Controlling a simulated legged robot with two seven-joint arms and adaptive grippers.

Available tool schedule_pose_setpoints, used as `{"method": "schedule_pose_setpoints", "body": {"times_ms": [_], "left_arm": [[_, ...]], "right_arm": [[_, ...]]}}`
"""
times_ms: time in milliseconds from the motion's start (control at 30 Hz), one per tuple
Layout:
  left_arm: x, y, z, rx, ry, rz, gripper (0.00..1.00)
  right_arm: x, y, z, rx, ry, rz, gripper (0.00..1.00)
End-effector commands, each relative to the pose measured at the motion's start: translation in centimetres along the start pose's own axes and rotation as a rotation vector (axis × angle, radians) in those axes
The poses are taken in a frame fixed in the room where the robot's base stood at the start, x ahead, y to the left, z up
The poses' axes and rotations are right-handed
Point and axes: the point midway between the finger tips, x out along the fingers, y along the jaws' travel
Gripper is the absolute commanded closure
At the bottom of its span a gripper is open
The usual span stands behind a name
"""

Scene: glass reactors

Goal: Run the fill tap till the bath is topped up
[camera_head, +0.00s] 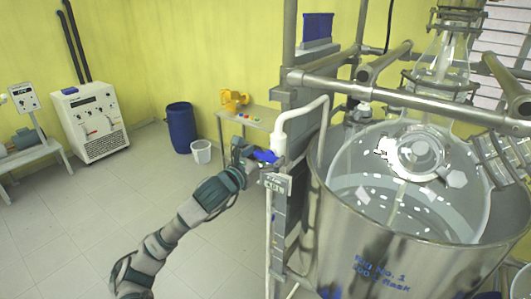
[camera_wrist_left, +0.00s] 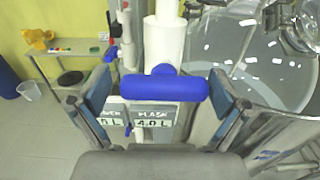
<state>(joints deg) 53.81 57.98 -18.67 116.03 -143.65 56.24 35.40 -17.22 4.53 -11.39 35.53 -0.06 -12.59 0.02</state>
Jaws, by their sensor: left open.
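The fill tap's blue handle (camera_head: 264,156) sits on a white pipe (camera_head: 300,113) that bends over toward the bath's rim. In the left wrist view the blue handle (camera_wrist_left: 164,87) lies crosswise between the fingers of my left gripper (camera_wrist_left: 160,98), which is open with a gap on each side. In the head view my left gripper (camera_head: 248,156) is at the handle. The bath is a large steel vessel (camera_head: 385,262) with a glass flask (camera_head: 410,170) inside. I cannot make out the liquid level for the reflections. A plate below the handle (camera_wrist_left: 152,122) reads "FLASK 4.0 L". My right gripper is out of view.
Steel frame bars (camera_head: 400,98) cross above the bath. A small table (camera_head: 255,117) with a yellow device (camera_head: 234,99) stands behind. A blue barrel (camera_head: 181,127), a white bucket (camera_head: 201,152) and a white cabinet (camera_head: 90,121) stand farther back.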

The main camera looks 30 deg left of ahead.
Motion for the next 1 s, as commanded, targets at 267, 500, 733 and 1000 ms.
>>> {"method": "schedule_pose_setpoints", "body": {"times_ms": [267,500,733,1000], "left_arm": [[0.0,-0.2,0.0,0.001,0.000,-0.001,0.20],[0.0,-0.1,0.0,-0.001,0.000,-0.001,0.48],[0.0,-0.1,-0.1,-0.042,-0.003,-0.002,0.48],[0.1,0.2,-0.4,-0.205,-0.005,-0.001,0.48]], "right_arm": [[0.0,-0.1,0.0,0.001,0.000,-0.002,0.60],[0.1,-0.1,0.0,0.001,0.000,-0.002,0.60],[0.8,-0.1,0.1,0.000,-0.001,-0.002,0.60],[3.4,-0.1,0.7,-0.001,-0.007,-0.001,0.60]]}}
